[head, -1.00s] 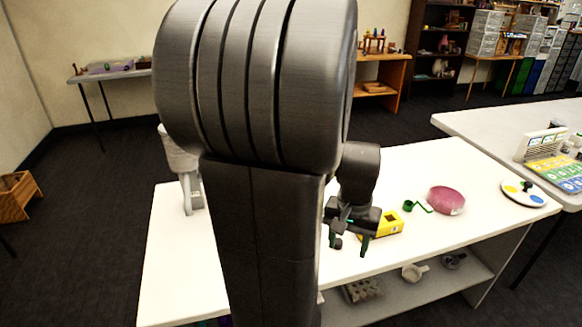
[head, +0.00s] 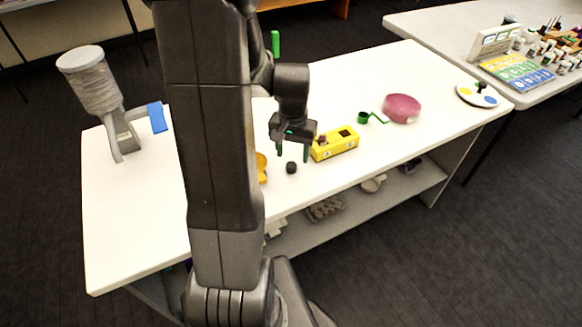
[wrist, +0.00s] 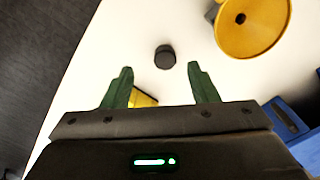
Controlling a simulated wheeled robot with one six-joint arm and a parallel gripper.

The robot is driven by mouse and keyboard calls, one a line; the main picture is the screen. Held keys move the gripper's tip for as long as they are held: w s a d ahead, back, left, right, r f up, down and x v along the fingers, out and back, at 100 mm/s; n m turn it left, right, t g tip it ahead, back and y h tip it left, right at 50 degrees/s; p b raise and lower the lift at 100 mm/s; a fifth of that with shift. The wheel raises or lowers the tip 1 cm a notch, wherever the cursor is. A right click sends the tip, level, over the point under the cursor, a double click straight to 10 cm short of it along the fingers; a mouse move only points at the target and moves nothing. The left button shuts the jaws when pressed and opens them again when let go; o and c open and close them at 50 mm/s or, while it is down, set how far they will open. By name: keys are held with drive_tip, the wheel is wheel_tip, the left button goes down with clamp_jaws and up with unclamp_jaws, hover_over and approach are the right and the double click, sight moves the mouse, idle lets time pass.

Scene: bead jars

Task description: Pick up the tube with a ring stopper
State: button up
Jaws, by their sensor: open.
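No tube with a ring stopper can be made out for certain. A small dark round-topped piece (head: 291,167) stands on the white table; it also shows in the wrist view (wrist: 165,57) as a short dark cylinder. A yellow block with square holes (head: 335,143) lies just right of it, with a small dark brownish piece at its left end. My gripper (head: 292,152) is open and empty above the table, near the block's left end. In the wrist view its green fingers (wrist: 160,68) are spread, with the dark piece ahead of the gap between them.
An orange-yellow disc with a hole (wrist: 253,22) is right of the dark piece. A blue object (wrist: 295,125) is at the wrist view's right. A green piece (head: 364,117), a pink round container (head: 401,108) and a palette (head: 478,94) stand farther right. A grey stand (head: 100,95) is left.

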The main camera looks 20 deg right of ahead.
sight(291, 165)
drive_tip(key=f, duration=0.2)
drive_tip(key=w+f, duration=0.1)
drive_tip(key=f, duration=0.1)
drive_tip(key=shift+f, duration=0.6)
drive_tip(key=shift+c, duration=0.2)
drive_tip(key=c, duration=1)
